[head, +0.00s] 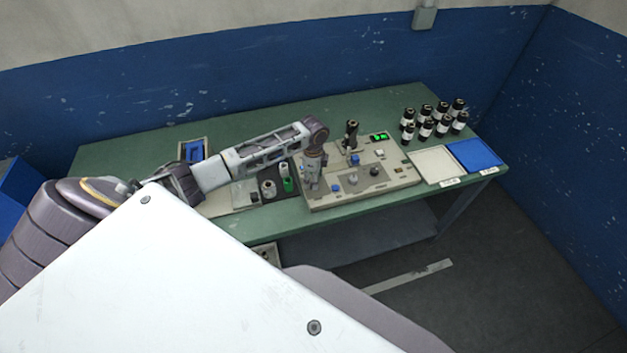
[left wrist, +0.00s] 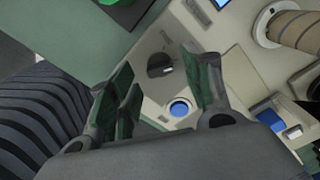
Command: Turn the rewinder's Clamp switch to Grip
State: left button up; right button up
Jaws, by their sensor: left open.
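The rewinder (head: 392,178) is a beige machine with a sloped control panel on the green table. In the left wrist view a black rotary knob (left wrist: 160,65) with a pale pointer mark sits on a grey plate of the panel; its lettering is too small to read, so I cannot confirm it is the Clamp switch. My left gripper (head: 312,183) is above the panel's left end, pointing down. In the wrist view its green-padded fingers (left wrist: 157,62) are apart, on either side of the knob, with nothing held. Whether they touch it I cannot tell. My right gripper is out of view.
A round blue button (left wrist: 180,108) lies close to the knob. A cardboard core on a spindle (left wrist: 292,25) and a blue rocker (left wrist: 263,111) are nearby. Several dark rolls (head: 426,127), a white tray (head: 436,165) and a blue tray (head: 475,154) are at the right.

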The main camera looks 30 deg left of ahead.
pick_arm(q)
notch_tip(320, 180, up, 10)
jog(key=shift+r, duration=0.2)
dwell(0.3)
jog(key=shift+f, duration=0.1)
dwell(0.3)
